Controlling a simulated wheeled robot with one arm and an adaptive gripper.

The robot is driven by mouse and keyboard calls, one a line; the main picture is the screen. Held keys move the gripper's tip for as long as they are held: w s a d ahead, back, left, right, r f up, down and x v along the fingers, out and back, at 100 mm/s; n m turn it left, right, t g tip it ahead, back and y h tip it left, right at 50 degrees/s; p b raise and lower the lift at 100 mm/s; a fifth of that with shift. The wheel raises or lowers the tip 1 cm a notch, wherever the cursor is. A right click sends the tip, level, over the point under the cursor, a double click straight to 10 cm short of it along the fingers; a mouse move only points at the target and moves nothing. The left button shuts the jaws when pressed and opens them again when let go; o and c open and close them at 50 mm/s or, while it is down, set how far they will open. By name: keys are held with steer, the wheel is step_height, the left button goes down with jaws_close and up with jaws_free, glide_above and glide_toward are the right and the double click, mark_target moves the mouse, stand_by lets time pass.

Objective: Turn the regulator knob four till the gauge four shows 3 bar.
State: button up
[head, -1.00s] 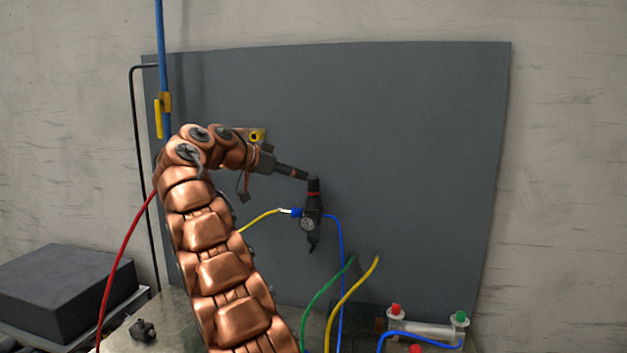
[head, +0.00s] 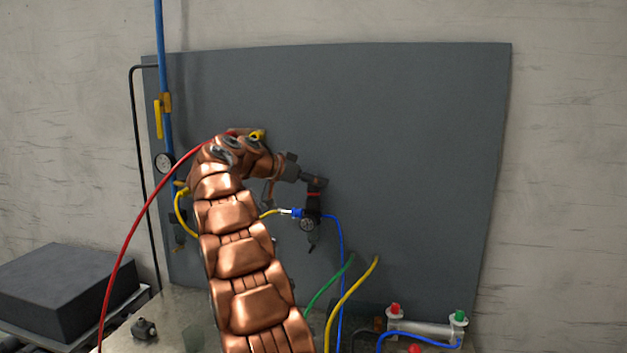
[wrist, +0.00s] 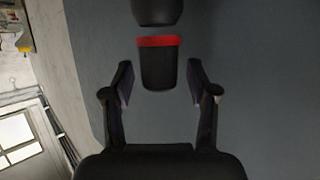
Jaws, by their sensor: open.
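A black regulator (head: 311,205) with a red ring is mounted on the grey panel. Its knob is at the top; in the wrist view the knob (wrist: 158,70) is a black cylinder beside the red ring (wrist: 159,41). The small round gauge (head: 307,224) sits on the regulator's front; its needle is too small to read. My gripper (wrist: 159,82) is open, with one finger on each side of the knob and a visible gap on both sides. In the head view my gripper (head: 317,180) is at the regulator's top and hides most of the knob. No number four is legible.
A cylinder (head: 425,328) lies at lower right. The panel right of the regulator is clear.

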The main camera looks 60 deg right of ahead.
jaws_close()
stand_by(0.3)
